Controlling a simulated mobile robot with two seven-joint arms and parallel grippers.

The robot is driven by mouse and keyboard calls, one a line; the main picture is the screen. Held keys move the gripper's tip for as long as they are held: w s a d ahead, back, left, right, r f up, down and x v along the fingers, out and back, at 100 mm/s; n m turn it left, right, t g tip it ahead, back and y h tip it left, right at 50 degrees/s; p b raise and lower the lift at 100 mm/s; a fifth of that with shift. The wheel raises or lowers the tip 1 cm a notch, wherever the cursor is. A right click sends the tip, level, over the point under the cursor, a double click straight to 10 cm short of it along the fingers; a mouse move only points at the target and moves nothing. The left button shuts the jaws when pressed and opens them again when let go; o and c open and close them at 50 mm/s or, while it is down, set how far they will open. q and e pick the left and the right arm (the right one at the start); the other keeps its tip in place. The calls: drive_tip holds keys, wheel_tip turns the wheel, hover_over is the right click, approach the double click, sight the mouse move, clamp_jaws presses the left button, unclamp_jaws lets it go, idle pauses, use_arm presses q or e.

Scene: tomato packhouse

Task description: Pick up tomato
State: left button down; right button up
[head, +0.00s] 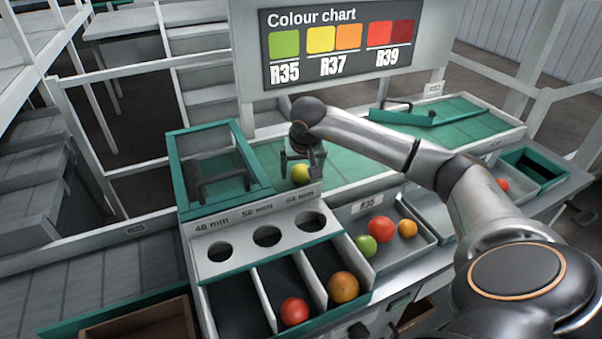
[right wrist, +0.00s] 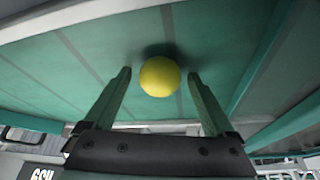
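A yellow tomato (right wrist: 160,77) lies on the green belt surface (right wrist: 90,45). In the head view the yellow tomato (head: 300,173) sits just behind the row of sizing holes, partly covered by my right gripper (head: 302,160). In the right wrist view my right gripper (right wrist: 160,84) is open, with one finger on each side of the tomato near the fingertips. Narrow gaps show between the tomato and both fingers. My left gripper is not in view.
A sizing panel (head: 213,229) with three holes stands in front. Below it, bins hold a red tomato (head: 294,311) and an orange one (head: 343,288). A tray (head: 400,255) to the right holds several tomatoes. A green-framed box (head: 183,170) stands left of the gripper.

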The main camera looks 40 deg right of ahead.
drive_tip(key=c, duration=0.8)
drive_tip(key=shift+r, duration=0.15)
